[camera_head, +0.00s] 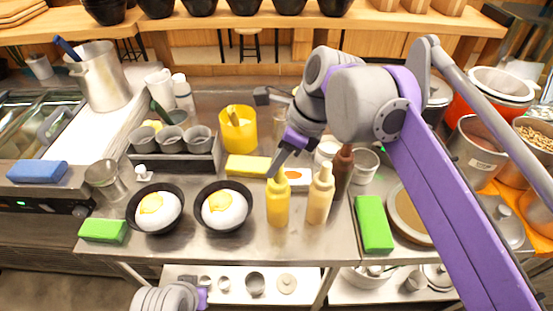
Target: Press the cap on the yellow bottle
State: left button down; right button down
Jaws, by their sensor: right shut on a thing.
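The yellow bottle (278,207) stands upright on the steel counter, left of a cream-coloured bottle (320,196). My right gripper (276,170) reaches down from above to the top of the yellow bottle. Its dark fingers are shut at the bottle's top and cover the cap, so the cap itself is hardly visible. Of my left arm, only a grey ribbed part with a bit of purple shows at the bottom edge; its fingers are out of the picture.
Two black bowls (247,223) with egg-topped white food stand to the left. A brown bottle (343,165) stands close behind the cream one. A green block (374,222) lies to the right. A yellow block (247,166) lies behind the bottles.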

jog(key=shift+f, duration=0.35)
jog(key=shift+f, duration=0.2)
dwell(0.4)
jog(key=c, duration=0.6)
grip_release()
jog(key=o, duration=0.5)
jog(key=shift+r, duration=0.1)
notch_tip(320, 180, up, 6)
jog(key=p, duration=0.6)
jog(key=shift+r, duration=0.2)
